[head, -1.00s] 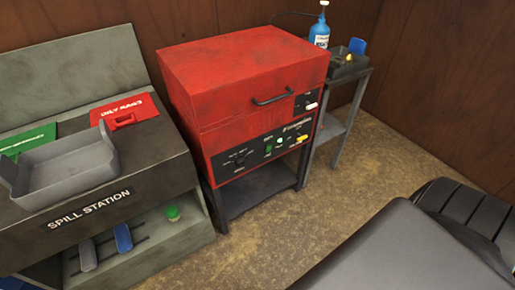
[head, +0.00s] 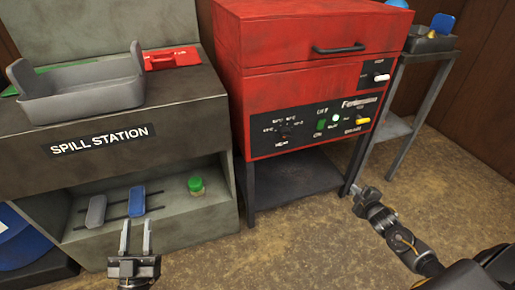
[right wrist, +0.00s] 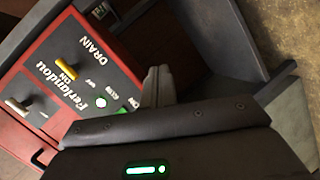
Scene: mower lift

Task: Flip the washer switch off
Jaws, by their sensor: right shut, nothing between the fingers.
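The red washer (head: 300,85) stands in the middle of the head view with its lid down. Its black front panel (head: 300,140) has a dial (head: 284,130), a green switch (head: 321,126), a small bright lamp (head: 336,117) and a yellow lever (head: 362,120). A white lever (head: 381,77) sits on a small plate above. My right gripper (head: 360,192) is shut and empty, below and in front of the panel's right end. In the right wrist view its fingers (right wrist: 157,86) are near the panel, with the yellow lever (right wrist: 71,69) beyond. My left gripper (head: 136,238) is open and empty before the spill station.
The spill station (head: 180,105) stands left of the washer, with a grey tray (head: 85,95) on top and a green-lidded jar (head: 195,185) on its lower shelf. A small metal stand (head: 408,125) is at the right. Bare floor lies in front.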

